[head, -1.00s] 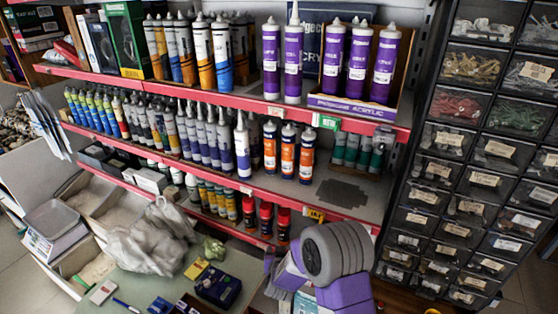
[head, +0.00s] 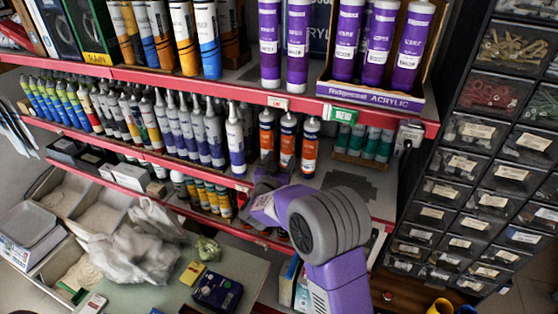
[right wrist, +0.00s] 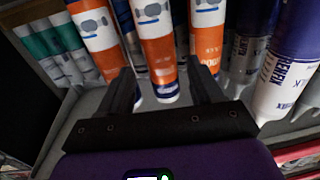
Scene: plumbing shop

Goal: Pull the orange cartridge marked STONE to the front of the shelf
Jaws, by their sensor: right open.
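Three orange-and-white cartridges with dark blue bases stand upright in a row on the middle shelf: a left one (head: 267,135), a middle one (head: 288,141) and a right one (head: 310,147). I cannot read which is marked STONE. My right gripper (head: 268,174) is at the shelf front before them, partly hidden by my own arm. In the right wrist view the open right gripper (right wrist: 164,78) has the middle orange cartridge (right wrist: 160,48) between its two dark fingers. The other two orange cartridges (right wrist: 96,40) (right wrist: 206,40) stand on either side. My left gripper is out of view.
White-and-blue cartridges (head: 235,140) stand close left of the orange ones, and green ones (head: 368,143) to the right. The red-edged upper shelf (head: 240,94) with purple cartridges (head: 298,45) hangs above. Bare shelf with a dark patch (head: 350,183) lies front right.

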